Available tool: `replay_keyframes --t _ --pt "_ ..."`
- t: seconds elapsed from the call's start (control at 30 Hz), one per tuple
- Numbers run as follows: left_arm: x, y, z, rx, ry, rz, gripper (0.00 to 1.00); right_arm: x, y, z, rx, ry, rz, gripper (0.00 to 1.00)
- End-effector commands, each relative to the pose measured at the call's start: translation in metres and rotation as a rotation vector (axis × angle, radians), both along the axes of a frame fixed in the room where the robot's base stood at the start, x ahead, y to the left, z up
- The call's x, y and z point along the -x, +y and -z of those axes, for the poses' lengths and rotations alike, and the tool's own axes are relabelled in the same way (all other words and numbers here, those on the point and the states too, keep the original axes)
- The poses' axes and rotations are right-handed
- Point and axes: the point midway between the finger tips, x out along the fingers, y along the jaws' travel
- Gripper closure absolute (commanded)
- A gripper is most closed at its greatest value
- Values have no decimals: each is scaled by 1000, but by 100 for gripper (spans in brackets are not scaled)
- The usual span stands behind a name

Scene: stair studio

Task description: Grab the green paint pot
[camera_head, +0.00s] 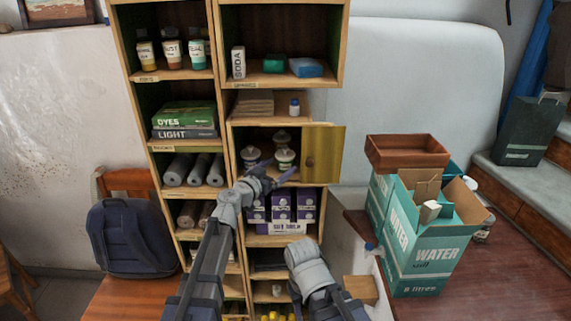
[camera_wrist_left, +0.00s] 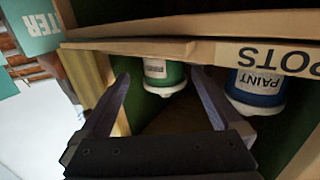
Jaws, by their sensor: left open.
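The green paint pot (camera_head: 285,160), with a white label and pale lid, stands in a shelf compartment with its small door open. In the left wrist view the green pot (camera_wrist_left: 163,72) shows upside down, between and beyond the fingertips. My left gripper (camera_head: 273,178) is open at the front of that compartment, just below and in front of the pots. Its two fingers (camera_wrist_left: 160,78) show apart in the wrist view, with nothing held. A blue paint pot (camera_wrist_left: 257,86) stands beside the green one, outside the fingers. My right gripper is not seen; only part of that arm shows.
The open yellow door (camera_head: 323,154) stands to the right of the compartment. The shelf edge labelled POTS (camera_wrist_left: 270,56) runs close by the fingers. Purple boxes (camera_head: 282,205) fill the compartment below. Water cartons (camera_head: 425,255) stand on the right.

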Motion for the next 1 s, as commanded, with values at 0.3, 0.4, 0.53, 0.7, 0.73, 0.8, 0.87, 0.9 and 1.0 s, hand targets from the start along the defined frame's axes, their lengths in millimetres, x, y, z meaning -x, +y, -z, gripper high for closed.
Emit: replay_keyframes --t 0.3,0.4,0.53,0.7,0.73,0.8,0.87,0.9,1.0 --pt "-37 -17 3 0 0 2 0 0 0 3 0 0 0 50" --pt "-45 -23 4 0 0 1 0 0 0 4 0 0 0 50" --pt "-45 -24 4 0 0 0 0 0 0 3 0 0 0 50" --pt "-45 -23 3 0 0 0 7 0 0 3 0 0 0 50" --pt "-45 -23 3 0 0 0 10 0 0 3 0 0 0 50" --pt "-45 -23 3 0 0 0 18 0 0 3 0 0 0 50" --pt "-45 -23 3 0 0 0 25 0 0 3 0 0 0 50" --pt "-45 -23 3 0 0 0 29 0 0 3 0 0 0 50" --pt "-45 -23 3 0 0 0 40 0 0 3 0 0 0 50"
